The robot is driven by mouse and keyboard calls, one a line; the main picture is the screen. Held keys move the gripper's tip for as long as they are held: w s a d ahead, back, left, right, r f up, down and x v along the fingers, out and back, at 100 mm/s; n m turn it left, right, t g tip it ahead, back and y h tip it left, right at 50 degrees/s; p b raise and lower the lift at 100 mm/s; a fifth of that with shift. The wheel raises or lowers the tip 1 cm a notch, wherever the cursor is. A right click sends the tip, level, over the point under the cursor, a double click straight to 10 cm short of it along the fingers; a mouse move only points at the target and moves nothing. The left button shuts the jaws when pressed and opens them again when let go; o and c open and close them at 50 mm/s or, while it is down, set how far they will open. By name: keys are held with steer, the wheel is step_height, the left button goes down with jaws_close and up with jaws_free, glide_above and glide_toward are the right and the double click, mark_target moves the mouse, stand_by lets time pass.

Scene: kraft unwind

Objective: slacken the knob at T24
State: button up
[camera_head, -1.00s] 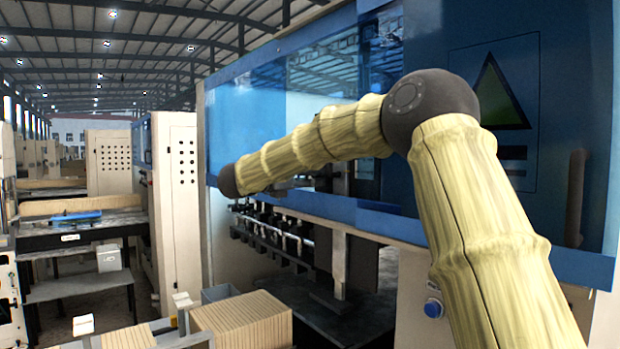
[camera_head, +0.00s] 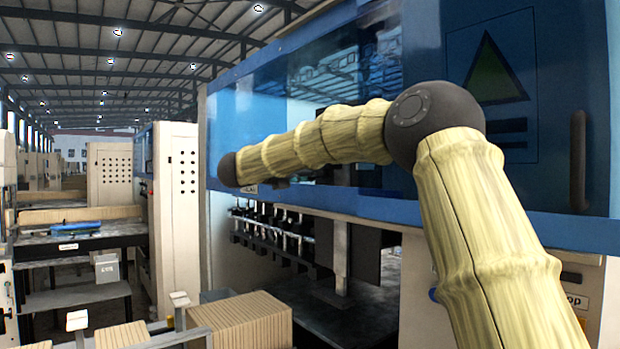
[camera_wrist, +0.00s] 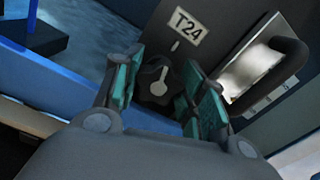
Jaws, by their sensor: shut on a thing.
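The T24 label (camera_wrist: 187,25) is a white tag on a dark panel at the top of the wrist view. Below it is a dark knob (camera_wrist: 158,90) with a pale pointer mark. My gripper (camera_wrist: 163,88) has its teal-padded fingers on either side of the knob and is shut on it. Where the pads meet the knob is partly hard to see. In the head view my arm reaches across the front of the blue machine (camera_head: 255,120), and the knob and my gripper cannot be made out there.
A dark curved handle on a bright metal plate (camera_wrist: 255,75) lies right of the knob. A blue ledge (camera_wrist: 45,85) runs along the left. In the head view, stacked brown board (camera_head: 245,320) stands low in front, and a table (camera_head: 75,238) stands at left.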

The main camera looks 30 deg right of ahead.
steer(key=o, duration=0.7)
steer(key=shift+c, duration=0.2)
steer(key=o, duration=0.4)
steer(key=shift+d, duration=0.25)
steer(key=shift+a, duration=0.15)
steer(key=a, duration=0.8)
steer(key=s+a, duration=0.1)
steer(key=a, duration=0.2)
steer(key=shift+a, duration=0.4)
steer(key=shift+w, duration=0.1)
